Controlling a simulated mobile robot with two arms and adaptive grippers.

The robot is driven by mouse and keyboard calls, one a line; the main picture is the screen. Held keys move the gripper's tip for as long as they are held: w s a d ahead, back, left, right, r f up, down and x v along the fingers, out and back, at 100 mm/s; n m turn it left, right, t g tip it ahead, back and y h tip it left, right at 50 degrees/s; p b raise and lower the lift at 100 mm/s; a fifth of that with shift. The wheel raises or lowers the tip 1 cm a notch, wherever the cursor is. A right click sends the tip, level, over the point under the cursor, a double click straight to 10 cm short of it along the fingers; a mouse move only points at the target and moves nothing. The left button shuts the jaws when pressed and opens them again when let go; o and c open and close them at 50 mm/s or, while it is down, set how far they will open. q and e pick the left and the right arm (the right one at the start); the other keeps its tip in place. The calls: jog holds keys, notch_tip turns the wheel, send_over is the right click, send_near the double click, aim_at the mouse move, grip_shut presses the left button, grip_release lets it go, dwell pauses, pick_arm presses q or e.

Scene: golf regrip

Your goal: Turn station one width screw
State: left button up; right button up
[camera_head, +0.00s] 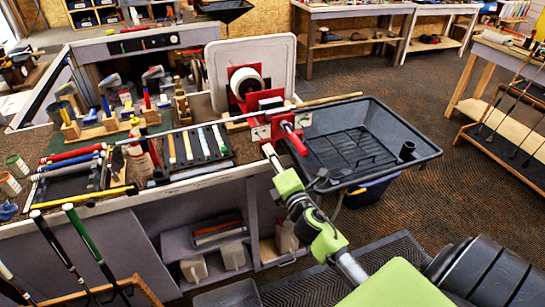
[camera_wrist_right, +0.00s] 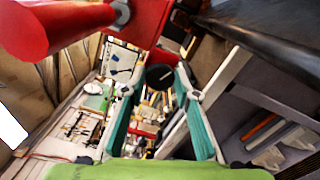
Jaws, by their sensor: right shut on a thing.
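The red station vise (camera_head: 264,128) stands at the bench's front edge, below a white roll in a red holder. A golf club shaft (camera_head: 210,123) runs across the vise. My right gripper (camera_head: 267,150) reaches up to the vise's front. In the right wrist view, its teal fingers (camera_wrist_right: 160,84) are closed on the sides of a dark round knob (camera_wrist_right: 160,74), which looks like the width screw, under the red vise body (camera_wrist_right: 142,20). The red vise handle (camera_head: 295,139) is just right of the gripper; it also shows large in the wrist view (camera_wrist_right: 55,25). My left gripper is out of view.
A black tray (camera_head: 415,137) with a grid sits right of the vise, near my arm. Grips and tools (camera_head: 187,146) fill the bench to the left. Clubs (camera_head: 88,240) stand at the front left. The floor (camera_head: 440,85) beyond the tray is clear.

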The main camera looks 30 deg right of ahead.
jog(key=shift+r+n+p, duration=0.1)
jog(key=shift+n+p, duration=0.2)
jog(key=shift+n, duration=1.8)
jog(key=o, duration=1.1)
jog(key=shift+w, duration=0.1)
jog(key=shift+c, duration=0.2)
jog(key=v, duration=1.2)
